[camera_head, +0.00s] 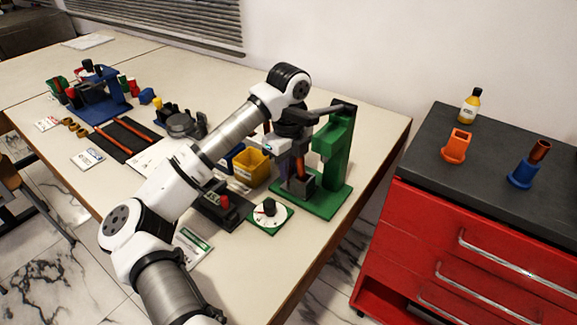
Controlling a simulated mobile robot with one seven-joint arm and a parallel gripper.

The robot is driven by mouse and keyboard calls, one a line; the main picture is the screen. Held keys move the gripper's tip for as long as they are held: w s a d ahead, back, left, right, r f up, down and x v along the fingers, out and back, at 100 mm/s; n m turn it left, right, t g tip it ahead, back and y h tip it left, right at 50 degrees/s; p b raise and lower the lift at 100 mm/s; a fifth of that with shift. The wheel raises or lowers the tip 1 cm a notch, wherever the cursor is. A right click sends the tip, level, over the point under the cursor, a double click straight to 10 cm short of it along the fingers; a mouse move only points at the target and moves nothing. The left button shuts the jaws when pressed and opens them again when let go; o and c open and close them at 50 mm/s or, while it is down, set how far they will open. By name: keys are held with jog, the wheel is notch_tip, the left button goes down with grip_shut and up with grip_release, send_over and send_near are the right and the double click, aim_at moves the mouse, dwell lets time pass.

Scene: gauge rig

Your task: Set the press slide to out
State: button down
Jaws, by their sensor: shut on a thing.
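The green press (337,148) stands at the right end of the table on a green base. A dark lever (335,107) runs across its top. The press slide (301,185) is a dark block low on the front of the base, with an orange-red upright part above it. My gripper (299,166) points down at the front of the press, shut on the slide at this orange-red part. The fingertips and the exact contact are small and partly hidden by my wrist. I cannot tell the slide's exact position along its track.
A yellow bin (251,166) stands left of the press. A round dial on a green plate (269,214) and a dark box with a red button (224,202) lie in front. A red cabinet (470,240) stands to the right, beyond a floor gap.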

jog(key=shift+a, duration=0.1)
jog(key=w+a, duration=0.2)
jog(key=a, duration=0.1)
jog(key=shift+w+b, duration=0.2)
jog(key=shift+b, duration=0.1)
jog(key=shift+w+a, duration=0.15)
jog(key=shift+a, duration=0.15)
jog(key=shift+r, duration=0.1)
jog(key=c, duration=1.4)
grip_release()
jog(key=shift+w+a, duration=0.1)
notch_tip(320, 180, up, 14)
